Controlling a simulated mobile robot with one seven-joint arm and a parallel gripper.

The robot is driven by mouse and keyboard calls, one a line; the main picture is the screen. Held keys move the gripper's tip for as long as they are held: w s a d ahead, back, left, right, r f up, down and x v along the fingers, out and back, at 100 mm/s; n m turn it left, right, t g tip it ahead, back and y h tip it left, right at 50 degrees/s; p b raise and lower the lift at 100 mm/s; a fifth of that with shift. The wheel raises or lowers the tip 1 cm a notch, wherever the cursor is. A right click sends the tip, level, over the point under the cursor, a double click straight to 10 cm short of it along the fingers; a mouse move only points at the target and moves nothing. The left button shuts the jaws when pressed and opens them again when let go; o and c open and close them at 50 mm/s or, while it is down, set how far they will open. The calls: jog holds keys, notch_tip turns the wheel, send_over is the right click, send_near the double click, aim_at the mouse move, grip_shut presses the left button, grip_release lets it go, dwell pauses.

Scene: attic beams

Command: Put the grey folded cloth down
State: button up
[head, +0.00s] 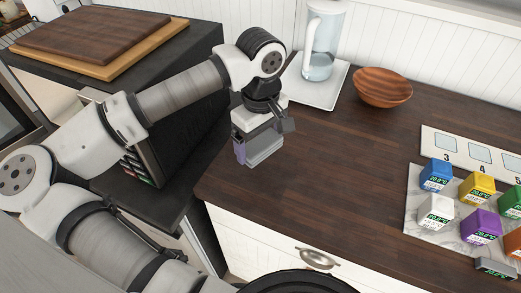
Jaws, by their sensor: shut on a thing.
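My gripper (262,138) points down near the left end of the dark wooden counter. It is shut on the grey folded cloth (265,151), a small light-grey block shape with its lower part showing below the fingers. The upper part of the cloth is hidden by the gripper. A purple piece shows at the gripper's left side. I cannot tell whether the cloth touches the counter or hangs a little above it.
The wooden counter (335,165) is clear to the right of my gripper. Behind are a glass jug (320,45) on a white tray (325,92) and a wooden bowl (382,86). Coloured cubes (481,226) stand on a marble board at right, near a numbered panel (470,153).

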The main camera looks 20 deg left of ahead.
aim_at(260, 166)
notch_tip(260, 166, down, 5)
jog(key=shift+r+p, duration=0.1)
jog(key=shift+p, duration=0.4)
jog(key=shift+f, duration=0.35)
jog(key=shift+f+b, duration=0.2)
jog(key=shift+b, duration=0.15)
jog(key=o, duration=0.6)
jog(key=shift+r, duration=0.1)
jog(key=shift+r+p, duration=0.2)
jog(key=shift+p, duration=0.25)
jog(key=shift+r+b, duration=0.25)
jog(key=shift+b, duration=0.1)
notch_tip(260, 166, up, 11)
jog(key=b, duration=0.3)
jog(key=shift+r, duration=0.2)
